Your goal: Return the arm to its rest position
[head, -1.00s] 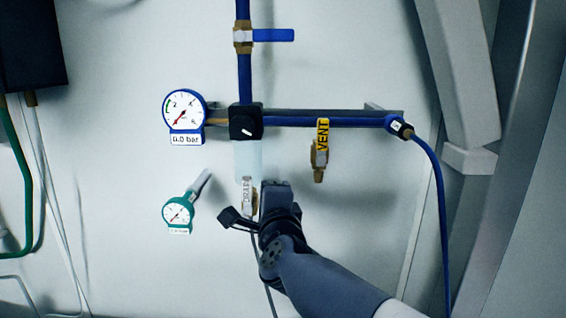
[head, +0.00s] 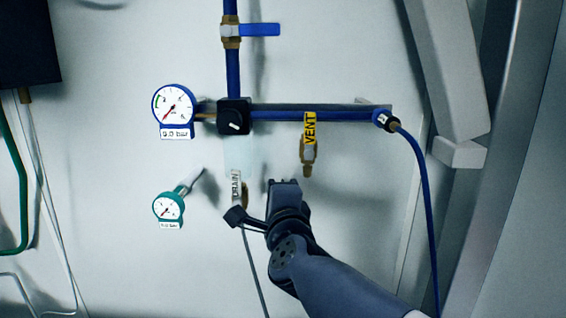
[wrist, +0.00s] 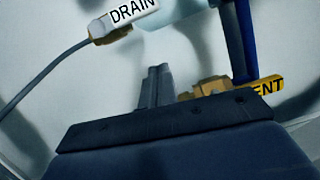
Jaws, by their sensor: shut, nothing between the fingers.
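My gripper (head: 283,182) is in the lower middle of the head view, just right of the drain valve and below the vent valve. Its fingers are closed together and empty, as the wrist view also shows (wrist: 156,84). The dark arm reaches in from the lower right. The drain valve with its white DRAIN tag (head: 236,186) stands beside the gripper, apart from it as far as I can tell. In the wrist view the DRAIN tag (wrist: 132,10) is at the top.
The vent valve (head: 308,150) with its yellow tag hangs from the blue horizontal pipe (head: 320,115). A blue-rimmed gauge (head: 174,104) and a green gauge (head: 168,208) are at left. A blue hose (head: 429,200) runs down the right. The wall between gripper and hose is clear.

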